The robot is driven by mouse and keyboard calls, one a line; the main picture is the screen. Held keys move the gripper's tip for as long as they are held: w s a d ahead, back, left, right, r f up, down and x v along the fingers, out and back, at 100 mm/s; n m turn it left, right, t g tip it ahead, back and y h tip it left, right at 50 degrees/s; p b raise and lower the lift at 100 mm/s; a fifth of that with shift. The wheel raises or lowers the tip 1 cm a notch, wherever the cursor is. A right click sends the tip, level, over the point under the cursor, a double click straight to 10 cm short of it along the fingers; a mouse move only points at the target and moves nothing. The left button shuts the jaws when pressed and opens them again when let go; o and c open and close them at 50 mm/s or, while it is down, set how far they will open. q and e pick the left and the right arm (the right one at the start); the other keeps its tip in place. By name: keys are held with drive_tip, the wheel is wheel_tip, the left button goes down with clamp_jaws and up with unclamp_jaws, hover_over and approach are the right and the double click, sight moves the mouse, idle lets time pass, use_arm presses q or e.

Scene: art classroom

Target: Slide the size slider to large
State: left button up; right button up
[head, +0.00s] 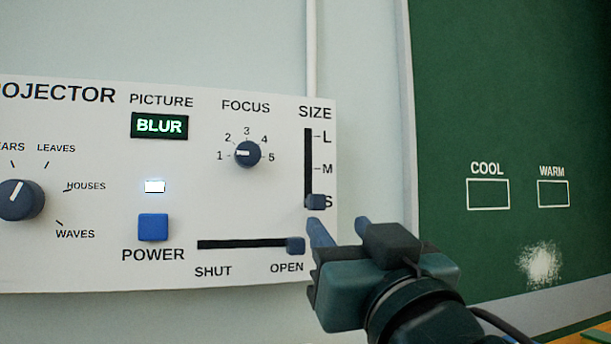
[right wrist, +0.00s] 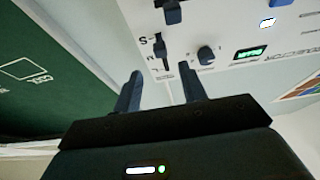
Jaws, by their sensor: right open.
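The size slider's dark blue knob (head: 315,202) sits at the bottom of its vertical black slot (head: 308,155), at the S mark, below M and L. My right gripper (head: 338,228) is open and empty, just below and to the right of the knob. In the right wrist view the open fingers (right wrist: 160,82) point toward the panel, with the size knob (right wrist: 159,46) ahead between them. I cannot tell whether a finger touches the knob. My left gripper is not in view.
The white projector panel (head: 95,270) also carries a focus knob (head: 247,153), a blue power button (head: 153,227) and a shutter slider (head: 295,245) at OPEN. The picture display (head: 159,126) reads BLUR. A green board (head: 510,90) stands to the right.

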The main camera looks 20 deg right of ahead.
sight(319, 203)
use_arm(q)
drive_tip(key=p, duration=0.2)
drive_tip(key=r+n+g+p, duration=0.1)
drive_tip(key=p, duration=0.1)
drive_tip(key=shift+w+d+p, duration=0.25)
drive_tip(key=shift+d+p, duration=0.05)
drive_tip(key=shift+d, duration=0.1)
use_arm(e)
drive_tip(key=x, duration=0.9)
drive_tip(key=shift+w+r, duration=0.1)
drive_tip(key=shift+w, duration=0.1)
drive_tip(key=shift+c, duration=0.3)
clamp_jaws()
